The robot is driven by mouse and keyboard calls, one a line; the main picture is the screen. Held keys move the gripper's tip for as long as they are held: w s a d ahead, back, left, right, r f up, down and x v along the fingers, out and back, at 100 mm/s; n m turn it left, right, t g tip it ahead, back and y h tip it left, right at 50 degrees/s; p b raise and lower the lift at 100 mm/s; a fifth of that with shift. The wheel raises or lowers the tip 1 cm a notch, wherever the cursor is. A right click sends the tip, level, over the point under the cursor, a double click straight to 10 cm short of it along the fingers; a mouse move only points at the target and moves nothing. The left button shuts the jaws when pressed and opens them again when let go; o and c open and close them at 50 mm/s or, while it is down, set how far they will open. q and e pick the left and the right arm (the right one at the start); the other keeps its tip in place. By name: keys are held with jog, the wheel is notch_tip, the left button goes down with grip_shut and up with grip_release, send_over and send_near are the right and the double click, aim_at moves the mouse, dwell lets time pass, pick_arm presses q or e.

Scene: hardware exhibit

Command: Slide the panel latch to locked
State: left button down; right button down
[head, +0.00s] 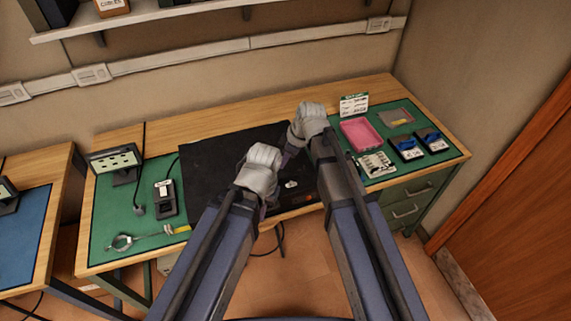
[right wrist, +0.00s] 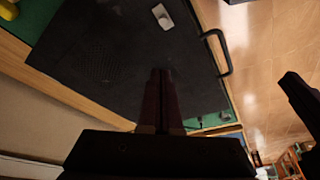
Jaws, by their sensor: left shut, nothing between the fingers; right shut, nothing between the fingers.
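The black panel (head: 225,165) lies flat on the workbench in the head view and fills much of the right wrist view (right wrist: 110,60). A small whitish piece, which looks like the latch (head: 291,184), sits near its front edge; it also shows at the top of the right wrist view (right wrist: 162,17). Which position it is in, I cannot tell. My left gripper (head: 260,168) is shut and empty, over the panel to the latch's left. My right gripper (head: 308,120) is shut and empty near the panel's back right; its closed fingers show in the right wrist view (right wrist: 161,75), apart from the latch.
A black handle (right wrist: 222,50) is on the panel's edge. Right of the panel are a pink tray (head: 361,134), blue-and-black boxes (head: 407,148) and a sign (head: 353,104). On the left are a black device (head: 165,198) and a small display stand (head: 116,159). A shelf (head: 150,16) hangs above.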

aim_at(294, 182)
jog(key=b+x, duration=0.8)
jog(key=x, duration=0.1)
jog(key=shift+f, duration=0.2)
jog(key=d, duration=0.2)
jog(key=s+d+r, duration=0.1)
jog(key=shift+s+p, duration=0.1)
jog(key=shift+p, duration=0.3)
jog(key=shift+s+d, duration=0.2)
jog(key=shift+d, duration=0.25)
jog(key=shift+w+d, duration=0.25)
jog(key=shift+d, duration=0.4)
jog(key=shift+w+d, duration=0.2)
jog(key=shift+d, duration=0.45)
jog(key=shift+a, duration=0.2)
